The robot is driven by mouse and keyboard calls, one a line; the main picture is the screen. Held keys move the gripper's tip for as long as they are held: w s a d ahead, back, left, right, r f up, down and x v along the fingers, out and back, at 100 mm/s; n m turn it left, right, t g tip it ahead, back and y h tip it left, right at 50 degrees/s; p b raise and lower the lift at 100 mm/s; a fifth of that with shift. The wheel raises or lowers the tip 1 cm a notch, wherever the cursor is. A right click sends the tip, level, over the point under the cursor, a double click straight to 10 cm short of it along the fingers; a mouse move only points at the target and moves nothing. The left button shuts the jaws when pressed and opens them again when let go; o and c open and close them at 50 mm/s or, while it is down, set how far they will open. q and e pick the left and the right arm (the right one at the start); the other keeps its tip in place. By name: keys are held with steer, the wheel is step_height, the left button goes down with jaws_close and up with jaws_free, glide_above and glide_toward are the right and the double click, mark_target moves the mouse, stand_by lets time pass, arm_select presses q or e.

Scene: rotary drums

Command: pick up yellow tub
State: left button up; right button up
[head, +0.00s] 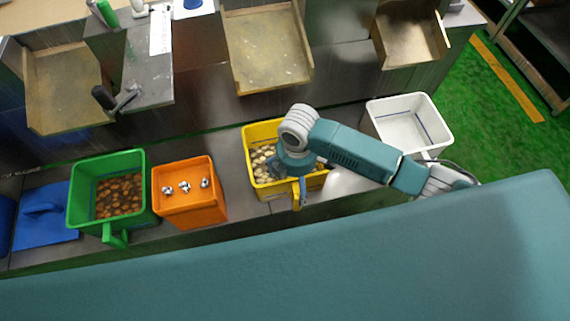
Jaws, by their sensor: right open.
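The yellow tub (251,134) stands on the grey bench near the middle of the head view and holds several pale round pieces. My right arm reaches in from the right, and its wrist hangs over the tub, covering much of its middle and right. My right gripper (299,194) points down at the tub's near wall, around its yellow handle as far as I can see. It is open. Its fingers are small and partly hidden, so I cannot tell whether they touch the tub. My left gripper is not in view.
An orange tub (190,211) with a few metal parts and a green tub (80,209) with brown pieces stand to the left. A white tub (398,104) stands to the right. Wooden trays (273,88) and a grey ledge with a black handle (103,98) lie behind.

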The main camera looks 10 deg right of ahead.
mark_target(295, 184)
step_height(295, 184, down, 5)
steer(key=shift+s+r, duration=0.15)
steer(key=c, duration=2)
steer(key=shift+r, duration=0.15)
